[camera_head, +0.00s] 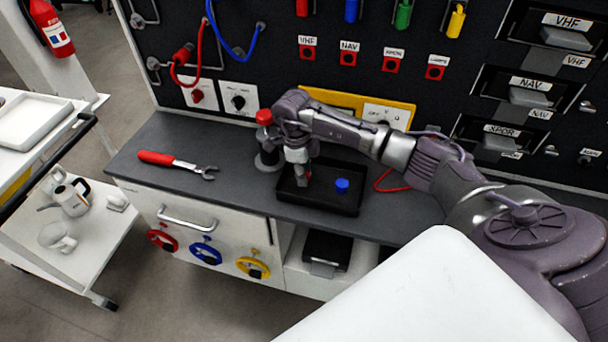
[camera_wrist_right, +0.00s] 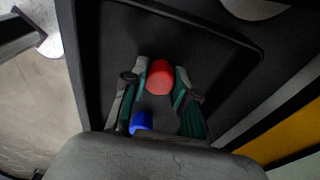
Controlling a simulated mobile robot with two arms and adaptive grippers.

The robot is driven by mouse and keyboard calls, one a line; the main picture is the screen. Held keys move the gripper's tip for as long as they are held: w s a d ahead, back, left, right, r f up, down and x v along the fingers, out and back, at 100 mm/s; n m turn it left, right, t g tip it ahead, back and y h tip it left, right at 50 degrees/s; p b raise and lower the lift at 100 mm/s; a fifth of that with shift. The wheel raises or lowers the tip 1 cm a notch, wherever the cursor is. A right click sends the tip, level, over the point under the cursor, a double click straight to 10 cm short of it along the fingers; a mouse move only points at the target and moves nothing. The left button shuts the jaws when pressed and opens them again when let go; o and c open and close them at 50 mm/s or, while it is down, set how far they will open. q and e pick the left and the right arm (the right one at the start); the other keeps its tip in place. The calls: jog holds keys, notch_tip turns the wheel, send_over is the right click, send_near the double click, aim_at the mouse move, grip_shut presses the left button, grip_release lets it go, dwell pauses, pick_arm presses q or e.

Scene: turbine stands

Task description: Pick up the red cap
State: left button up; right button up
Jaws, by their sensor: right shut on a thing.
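The red cap (camera_wrist_right: 160,77) is between the two fingers of my right gripper (camera_wrist_right: 160,85) in the right wrist view. The fingers are shut on it, over the black tray (camera_wrist_right: 107,50). I cannot tell whether the cap touches the tray floor. A blue cap (camera_head: 342,185) stands in the tray to the right of the gripper. My left gripper is not in view.
A red-topped cylinder (camera_head: 265,118) stands just left of my right gripper. A red-handled wrench (camera_head: 175,162) lies on the dark counter (camera_head: 130,160) at left. A panel with switches, cables and labelled slots rises behind the counter.

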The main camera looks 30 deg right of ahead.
notch_tip(320, 180, up, 4)
jog(key=shift+w+f+b, duration=0.1)
jog(key=shift+f+b, duration=0.1)
jog(key=shift+b, duration=0.2)
jog(key=s+d+r, duration=0.2)
jog(key=s+r, duration=0.1)
jog(key=s, duration=0.2)
jog(key=s+d+r+b, duration=0.1)
jog(key=s+d+r, duration=0.1)
jog(key=s+r, duration=0.2)
jog(key=shift+s+d, duration=0.4)
jog(key=shift+s, duration=0.55)
jog(key=shift+o, duration=0.3)
grip_shut()
jog(key=shift+a, duration=0.1)
